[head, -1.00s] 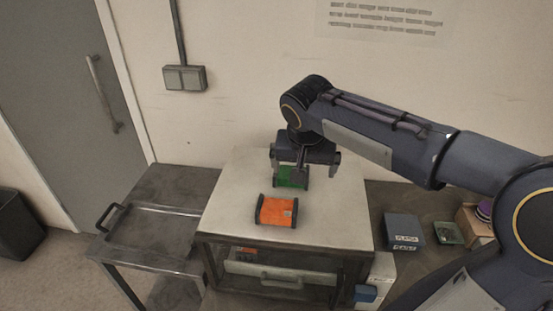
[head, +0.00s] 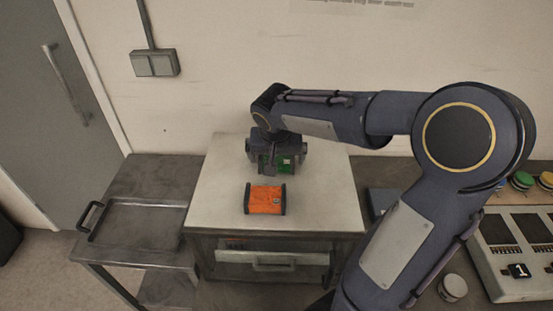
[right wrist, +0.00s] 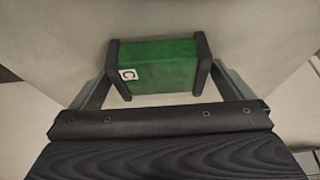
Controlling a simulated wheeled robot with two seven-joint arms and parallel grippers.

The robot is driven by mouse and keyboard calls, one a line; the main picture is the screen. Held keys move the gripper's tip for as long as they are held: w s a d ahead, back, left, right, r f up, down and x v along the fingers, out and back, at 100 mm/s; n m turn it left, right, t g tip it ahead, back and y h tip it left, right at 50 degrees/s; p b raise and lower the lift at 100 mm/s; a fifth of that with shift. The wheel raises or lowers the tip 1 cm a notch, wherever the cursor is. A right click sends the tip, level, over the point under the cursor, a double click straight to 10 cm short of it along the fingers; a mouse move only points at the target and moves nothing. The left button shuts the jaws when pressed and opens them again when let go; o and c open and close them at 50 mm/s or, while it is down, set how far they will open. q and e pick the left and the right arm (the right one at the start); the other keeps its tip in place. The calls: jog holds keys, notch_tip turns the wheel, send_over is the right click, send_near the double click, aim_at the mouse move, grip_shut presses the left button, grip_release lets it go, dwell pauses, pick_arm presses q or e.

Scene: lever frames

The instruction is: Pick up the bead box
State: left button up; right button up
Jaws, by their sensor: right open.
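Two small boxes with black end pieces are on the pale-topped cabinet (head: 212,190); I cannot tell which one is called the bead box. The green box (head: 283,161) is toward the back, partly hidden by my right gripper (head: 274,168). The right wrist view shows the green box (right wrist: 160,67) with a white "C" label, lying between the two fingers of the right gripper (right wrist: 160,88). The fingers are open, one beside each black end; contact is not clear. The orange box (head: 265,199) sits nearer the front, clear of the gripper. My left gripper is not in view.
A metal tray (head: 130,222) with a black handle is on the lower table at left. A control panel with coloured buttons (head: 510,235) and a small round white-topped jar (head: 453,287) are at right. The wall is close behind the cabinet.

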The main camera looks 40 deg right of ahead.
jog(key=shift+r, duration=0.1)
jog(key=c, duration=1)
